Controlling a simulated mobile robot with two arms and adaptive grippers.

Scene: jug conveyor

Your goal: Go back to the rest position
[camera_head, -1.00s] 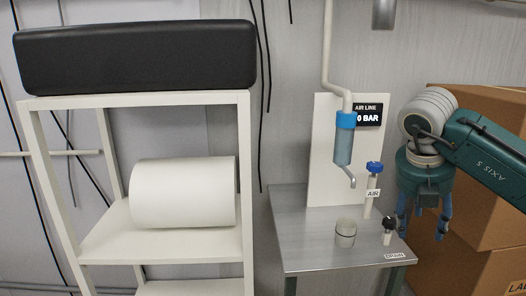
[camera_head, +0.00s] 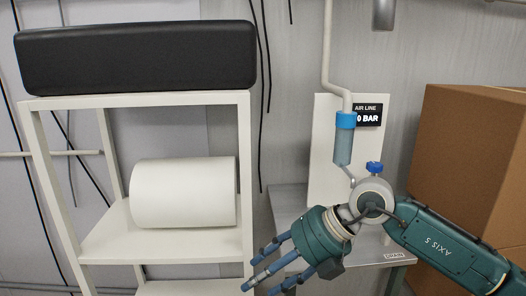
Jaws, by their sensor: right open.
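My right gripper (camera_head: 262,279) is in the head view at the bottom centre, its blue fingers spread, open and empty. It points down and left, in front of the gap between the white shelf and the metal table (camera_head: 284,202). My right arm comes in from the lower right and hides much of the tabletop. My left gripper is not in view.
A white shelf (camera_head: 246,170) with a white roll (camera_head: 182,192) and a black cushion-like block (camera_head: 135,57) stands left. The air-line panel (camera_head: 322,150), blue-capped filter (camera_head: 343,146) and blue valve knob (camera_head: 375,168) are behind my wrist. Cardboard boxes (camera_head: 470,165) stand right.

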